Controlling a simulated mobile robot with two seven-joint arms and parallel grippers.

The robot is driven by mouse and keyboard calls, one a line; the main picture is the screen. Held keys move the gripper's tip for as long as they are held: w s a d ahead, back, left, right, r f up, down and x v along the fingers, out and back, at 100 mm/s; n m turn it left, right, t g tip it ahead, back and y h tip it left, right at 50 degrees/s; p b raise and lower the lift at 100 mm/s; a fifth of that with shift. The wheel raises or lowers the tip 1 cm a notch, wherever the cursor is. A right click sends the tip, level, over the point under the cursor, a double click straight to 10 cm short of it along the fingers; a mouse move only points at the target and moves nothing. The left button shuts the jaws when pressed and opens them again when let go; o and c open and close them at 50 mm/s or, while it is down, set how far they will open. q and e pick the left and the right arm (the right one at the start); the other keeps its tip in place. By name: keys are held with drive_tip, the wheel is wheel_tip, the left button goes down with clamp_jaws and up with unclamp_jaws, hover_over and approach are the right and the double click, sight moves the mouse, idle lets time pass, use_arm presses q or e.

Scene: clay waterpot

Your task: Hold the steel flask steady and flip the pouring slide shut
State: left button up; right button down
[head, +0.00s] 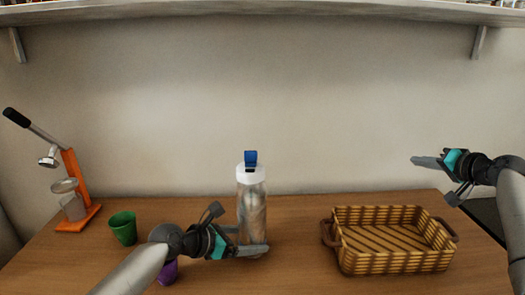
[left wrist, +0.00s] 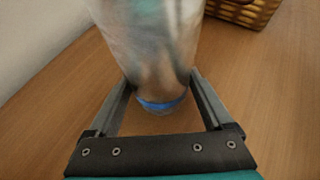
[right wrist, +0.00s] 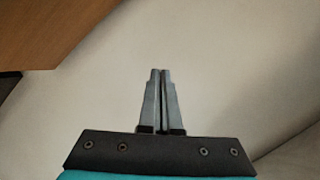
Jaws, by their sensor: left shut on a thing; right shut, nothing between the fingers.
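The steel flask (head: 251,208) stands upright on the wooden table, with a white top (head: 250,174) and a blue pouring slide (head: 250,158) that sticks up above it. My left gripper (head: 252,248) is shut on the flask low on its body. In the left wrist view the fingers lie on both sides of the flask (left wrist: 155,50), near a blue band at its base. My right gripper (head: 425,161) is shut and empty, raised in the air right of the flask and above the basket. In the right wrist view its fingertips (right wrist: 160,72) meet.
A woven basket (head: 345,262) with brown handles stands right of the flask. A green cup (head: 123,228), a purple cup (head: 168,272) partly behind my left arm, and an orange juicer press (head: 75,190) stand left. A shelf (head: 260,12) runs overhead.

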sight(251, 158)
use_arm(q)
drive_tip(key=shift+f, duration=0.1)
use_arm(e)
drive_tip(key=s+a+r+n+g+y, duration=0.1)
drive_tip(key=a+y, duration=0.6)
drive_tip(key=a, duration=0.9)
drive_tip(key=s+a+r+n+g+y, duration=0.1)
drive_tip(key=s+a+r+g+y, duration=0.2)
drive_tip(key=a, duration=1.3)
wheel_tip(251, 158, up, 2)
drive_tip(key=g+y, duration=0.2)
drive_tip(key=y, duration=0.2)
drive_tip(key=shift+s+a+r+n+g, duration=0.15)
drive_tip(key=shift+s+n+g, duration=0.05)
drive_tip(key=shift+n+g, duration=0.2)
drive_tip(key=a, duration=0.9)
drive_tip(key=shift+a, duration=0.15)
